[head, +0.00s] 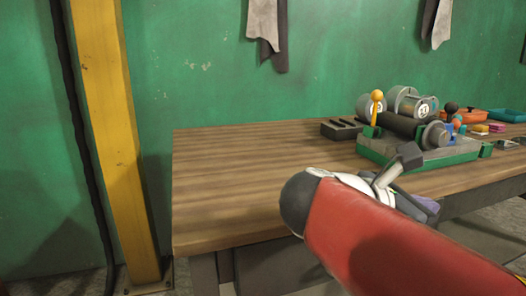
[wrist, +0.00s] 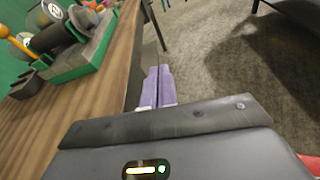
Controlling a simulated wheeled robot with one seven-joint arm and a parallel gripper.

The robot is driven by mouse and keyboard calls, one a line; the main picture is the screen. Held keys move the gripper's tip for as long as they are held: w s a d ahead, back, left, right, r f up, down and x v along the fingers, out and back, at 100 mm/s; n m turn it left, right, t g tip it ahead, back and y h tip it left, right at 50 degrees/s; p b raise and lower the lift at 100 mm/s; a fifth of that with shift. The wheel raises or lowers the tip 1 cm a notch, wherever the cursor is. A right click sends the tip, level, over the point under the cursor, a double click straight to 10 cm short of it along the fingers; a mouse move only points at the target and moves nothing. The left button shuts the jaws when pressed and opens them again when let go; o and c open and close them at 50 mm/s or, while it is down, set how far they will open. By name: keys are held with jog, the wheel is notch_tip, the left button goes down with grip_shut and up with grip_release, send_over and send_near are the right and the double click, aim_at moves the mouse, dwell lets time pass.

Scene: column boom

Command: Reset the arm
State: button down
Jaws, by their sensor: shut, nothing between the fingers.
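My red arm reaches in from the lower right of the head view and bends at a dark rounded joint. My gripper (wrist: 159,72) has two purple fingers lying side by side, closed and empty. In the wrist view they point past the table's edge, above the grey floor. In the head view part of my gripper (head: 428,205) shows behind the arm, in front of the table's front edge. The fingertips are hard to make out there.
A wooden table (head: 225,180) holds a green-based machine (head: 420,150) with rollers and levers, a black slotted block (head: 342,129), and orange (head: 463,117) and blue (head: 507,116) trays. The table's left part is bare. A yellow post (head: 110,130) stands left.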

jog(key=s+f+m+g+y, duration=0.1)
jog(key=s+f+m+y, duration=0.1)
jog(key=f+m+y, duration=0.3)
jog(key=s+f+m+y, duration=0.1)
jog(key=s+f+m, duration=0.2)
jog(key=f, duration=0.5)
jog(key=s+a+f+m+t+y, duration=0.1)
jog(key=s+a+f+m+y, duration=0.1)
jog(key=a+f+m+y, duration=0.6)
jog(key=m, duration=0.4)
jog(key=shift+s+a+m, duration=0.3)
jog(key=shift+s+a, duration=0.05)
jog(key=shift+s, duration=0.05)
